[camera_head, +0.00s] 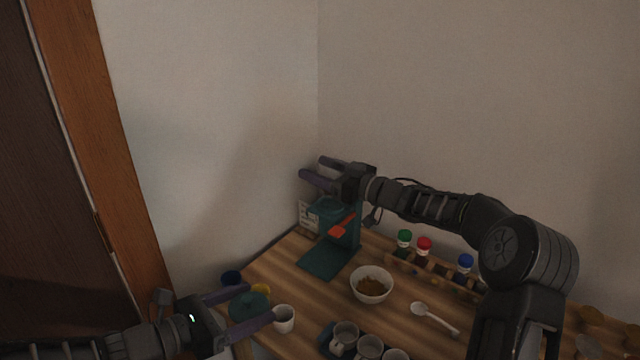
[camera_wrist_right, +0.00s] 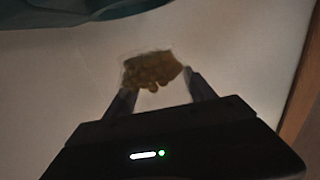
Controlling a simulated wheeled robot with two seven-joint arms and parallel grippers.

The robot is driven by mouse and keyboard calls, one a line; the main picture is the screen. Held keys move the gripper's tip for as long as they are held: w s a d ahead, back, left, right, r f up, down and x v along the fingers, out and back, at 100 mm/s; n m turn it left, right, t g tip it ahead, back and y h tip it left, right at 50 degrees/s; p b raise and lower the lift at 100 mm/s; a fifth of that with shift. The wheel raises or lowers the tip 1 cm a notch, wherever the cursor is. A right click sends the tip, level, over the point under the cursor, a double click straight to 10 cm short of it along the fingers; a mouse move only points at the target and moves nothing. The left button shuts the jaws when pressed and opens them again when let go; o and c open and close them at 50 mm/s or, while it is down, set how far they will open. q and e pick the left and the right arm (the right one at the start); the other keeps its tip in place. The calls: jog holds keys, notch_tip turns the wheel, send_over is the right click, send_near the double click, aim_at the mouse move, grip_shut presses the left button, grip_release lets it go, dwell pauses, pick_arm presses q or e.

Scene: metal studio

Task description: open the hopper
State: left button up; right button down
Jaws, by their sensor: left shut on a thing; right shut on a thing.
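A dark teal machine (camera_head: 333,212) with a flat base and an orange-red part (camera_head: 342,226) stands at the back left of the table, against the wall. My right gripper (camera_head: 312,171) is above its top. In the right wrist view my right gripper (camera_wrist_right: 158,82) has its fingers on a blurred clear thing with brown-yellow lumps (camera_wrist_right: 152,69), seemingly a small bean holder; a large teal edge (camera_wrist_right: 80,20) is beyond it. My left gripper (camera_head: 258,303) is low at the front left, its fingers either side of a round dark teal lid (camera_head: 247,308) with a knob.
A white bowl of brown stuff (camera_head: 371,285) stands mid-table. A white cup (camera_head: 284,319) is beside my left gripper. Mugs (camera_head: 345,336) fill a dark tray at the front. Jars with green, red and blue lids (camera_head: 424,246) stand behind a spoon (camera_head: 434,317). Walls close off the back.

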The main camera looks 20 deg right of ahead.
jog(key=shift+f, duration=1.75)
jog(key=shift+f, duration=0.1)
jog(key=shift+c, duration=1.6)
grip_release()
jog(key=shift+f, duration=0.1)
jog(key=b+v, duration=0.1)
jog(key=v, duration=1.1)
